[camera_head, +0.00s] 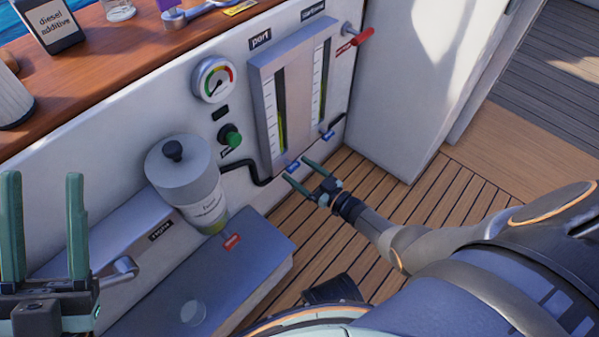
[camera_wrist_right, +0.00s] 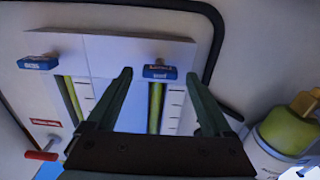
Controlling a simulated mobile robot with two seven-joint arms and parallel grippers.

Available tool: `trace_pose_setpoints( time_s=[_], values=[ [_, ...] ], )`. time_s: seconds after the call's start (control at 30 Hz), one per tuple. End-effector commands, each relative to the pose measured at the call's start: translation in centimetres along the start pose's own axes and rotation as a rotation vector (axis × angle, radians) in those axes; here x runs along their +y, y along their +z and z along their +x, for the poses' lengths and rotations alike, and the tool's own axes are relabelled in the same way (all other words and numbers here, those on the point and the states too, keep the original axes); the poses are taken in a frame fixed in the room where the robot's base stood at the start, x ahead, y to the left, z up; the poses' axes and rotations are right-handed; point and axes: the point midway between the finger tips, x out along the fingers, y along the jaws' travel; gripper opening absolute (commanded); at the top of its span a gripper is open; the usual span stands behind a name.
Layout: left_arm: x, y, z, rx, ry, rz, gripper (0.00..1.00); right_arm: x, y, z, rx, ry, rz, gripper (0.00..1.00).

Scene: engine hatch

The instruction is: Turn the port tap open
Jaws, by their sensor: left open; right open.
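The port tap (camera_head: 293,166) is a small blue handle at the foot of the gauge panel (camera_head: 263,100), under the tube on the "port" side. In the right wrist view the port tap (camera_wrist_right: 160,72) appears between the fingertips of my right gripper (camera_wrist_right: 158,76). My right gripper (camera_head: 297,169) is open, its tips close to the tap; I cannot tell whether they touch it. My left gripper (camera_head: 45,185) is open and empty at the left edge, far from the tap.
A second blue tap (camera_head: 327,135) sits to the right on the panel. A red-handled valve (camera_head: 355,42) is at the upper right. A black hose (camera_head: 258,178) runs left of the port tap. A filter canister (camera_head: 190,185) stands further left. The slatted floor (camera_head: 390,185) is clear.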

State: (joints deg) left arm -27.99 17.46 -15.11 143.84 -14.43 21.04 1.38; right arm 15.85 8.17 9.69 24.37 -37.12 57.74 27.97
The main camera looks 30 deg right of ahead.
Motion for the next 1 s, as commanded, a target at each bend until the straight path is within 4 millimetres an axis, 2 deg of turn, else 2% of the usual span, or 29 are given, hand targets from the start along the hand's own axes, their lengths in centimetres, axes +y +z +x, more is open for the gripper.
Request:
trace_pose_setpoints(
  time_s=[0.3, 0.33, 1.0],
  values=[
    [0.07, 0.07, -0.05, -0.001, 0.000, -0.001, 0.50, 0.00, -0.03, 0.33, -0.001, 0.000, 0.000, 0.85],
    [0.07, 0.08, -0.05, -0.001, 0.000, -0.001, 0.50, 0.01, -0.03, 0.33, -0.001, 0.000, 0.000, 0.83],
    [0.07, 0.10, -0.06, -0.002, 0.000, -0.002, 0.50, 0.00, -0.01, 0.27, 0.000, 0.000, 0.000, 0.07]
  ],
)
